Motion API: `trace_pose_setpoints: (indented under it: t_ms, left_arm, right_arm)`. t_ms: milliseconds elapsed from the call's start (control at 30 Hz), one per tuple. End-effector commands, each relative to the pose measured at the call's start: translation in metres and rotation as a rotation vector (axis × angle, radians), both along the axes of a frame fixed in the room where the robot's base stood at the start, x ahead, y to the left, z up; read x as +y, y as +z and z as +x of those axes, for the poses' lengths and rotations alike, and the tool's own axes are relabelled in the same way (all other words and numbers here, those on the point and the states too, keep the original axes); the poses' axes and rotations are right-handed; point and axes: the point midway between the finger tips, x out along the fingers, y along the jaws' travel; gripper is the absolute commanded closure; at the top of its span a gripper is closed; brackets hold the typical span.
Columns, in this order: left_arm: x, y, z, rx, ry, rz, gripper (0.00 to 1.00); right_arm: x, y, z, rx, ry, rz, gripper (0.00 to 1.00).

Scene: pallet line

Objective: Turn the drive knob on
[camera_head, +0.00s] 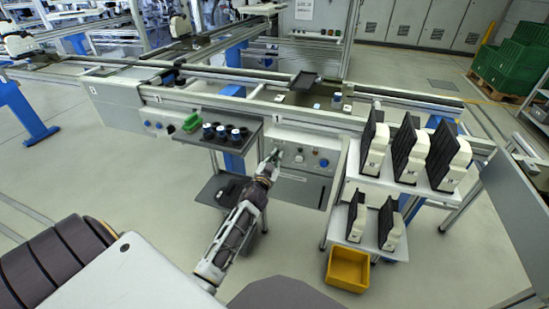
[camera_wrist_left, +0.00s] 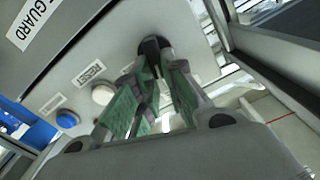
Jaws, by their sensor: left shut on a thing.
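The control panel (camera_head: 310,160) is a light grey face on the front of the line, below the rail. My left gripper (camera_head: 273,158) reaches up to the left end of this panel. In the left wrist view its green-padded fingers (camera_wrist_left: 152,92) are closed around a small black knob (camera_wrist_left: 154,46) on the panel. The fingers hide part of the knob, and its label and pointer cannot be read. A white button (camera_wrist_left: 103,94) labelled RESET and a blue button (camera_wrist_left: 67,118) sit beside the knob. My right gripper is not in view.
A white rack (camera_head: 400,184) with black-and-white units is on the right, above a yellow bin (camera_head: 348,269).

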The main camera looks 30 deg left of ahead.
Motion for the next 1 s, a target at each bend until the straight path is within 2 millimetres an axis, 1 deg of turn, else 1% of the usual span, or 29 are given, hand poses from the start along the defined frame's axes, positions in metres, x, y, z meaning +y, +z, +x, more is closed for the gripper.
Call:
trace_pose_setpoints:
  t_ms: [267, 567, 733, 1000]
  left_arm:
    - [-0.004, -0.002, 0.001, 0.053, 0.001, 0.212, 1.0]
    - [-0.008, -0.006, 0.002, 0.113, 0.0, 0.462, 1.0]
    - [-0.01, -0.008, 0.002, 0.15, 0.0, 0.618, 1.0]
    - [-0.012, -0.012, 0.003, 0.209, -0.002, 0.869, 1.0]
  right_arm:
    - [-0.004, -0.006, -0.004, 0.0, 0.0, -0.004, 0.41]
    - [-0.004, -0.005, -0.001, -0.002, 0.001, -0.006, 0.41]
    - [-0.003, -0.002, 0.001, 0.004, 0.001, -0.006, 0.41]
    - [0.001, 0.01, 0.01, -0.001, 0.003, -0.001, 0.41]
